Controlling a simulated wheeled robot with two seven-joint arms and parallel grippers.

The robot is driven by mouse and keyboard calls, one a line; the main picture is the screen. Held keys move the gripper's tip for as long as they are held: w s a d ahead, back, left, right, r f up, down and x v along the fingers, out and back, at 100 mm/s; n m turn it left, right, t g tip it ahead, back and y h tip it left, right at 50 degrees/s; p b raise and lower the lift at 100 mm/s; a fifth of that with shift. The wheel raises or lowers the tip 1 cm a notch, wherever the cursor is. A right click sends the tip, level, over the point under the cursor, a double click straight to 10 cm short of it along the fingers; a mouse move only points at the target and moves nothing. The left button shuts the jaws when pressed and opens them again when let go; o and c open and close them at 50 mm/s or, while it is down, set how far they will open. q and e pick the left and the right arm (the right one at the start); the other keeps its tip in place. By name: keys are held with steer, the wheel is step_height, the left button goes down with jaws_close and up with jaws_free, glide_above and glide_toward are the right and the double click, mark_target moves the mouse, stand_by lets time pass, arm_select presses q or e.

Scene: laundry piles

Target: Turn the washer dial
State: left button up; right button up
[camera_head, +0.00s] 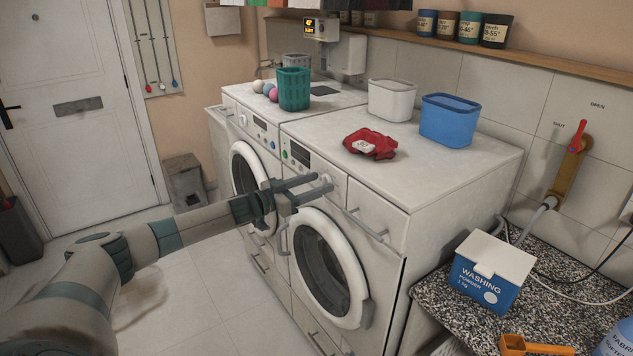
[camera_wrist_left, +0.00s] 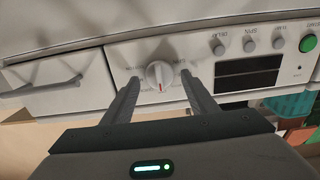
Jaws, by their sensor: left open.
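The washer dial (camera_wrist_left: 159,74) is a round, pale knob with a raised grip bar and a small red mark, on the nearer washer's front panel (camera_wrist_left: 200,62). The left wrist view shows the panel upside down. My left gripper (camera_wrist_left: 160,78) is open, with one finger on each side of the dial and a visible gap on both sides. In the head view my left gripper (camera_head: 323,182) is at the panel of the nearer washer (camera_head: 400,255), and its fingers partly hide the dial. My right gripper is not in view.
A drawer (camera_wrist_left: 55,85) lies beside the dial; a display (camera_wrist_left: 247,73) and green button (camera_wrist_left: 308,43) are on the other side. On the washers stand a red cloth (camera_head: 371,144), white tub (camera_head: 391,99), blue tub (camera_head: 450,120) and green basket (camera_head: 294,89). The floor (camera_head: 215,290) is clear.

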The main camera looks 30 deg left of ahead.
arm_select(q)
steer(key=shift+w+d, duration=0.1)
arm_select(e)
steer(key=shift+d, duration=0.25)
arm_select(q)
steer(key=c, duration=1)
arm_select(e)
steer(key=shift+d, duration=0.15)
arm_select(q)
steer(key=shift+m, duration=0.4)
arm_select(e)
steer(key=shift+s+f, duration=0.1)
arm_select(q)
steer(key=shift+d+m+b, duration=0.1)
steer(key=shift+m+b, duration=1.1)
steer(key=shift+m, duration=2.3)
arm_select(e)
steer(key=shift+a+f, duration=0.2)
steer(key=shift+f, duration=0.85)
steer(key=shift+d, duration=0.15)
arm_select(q)
steer(key=o, duration=1)
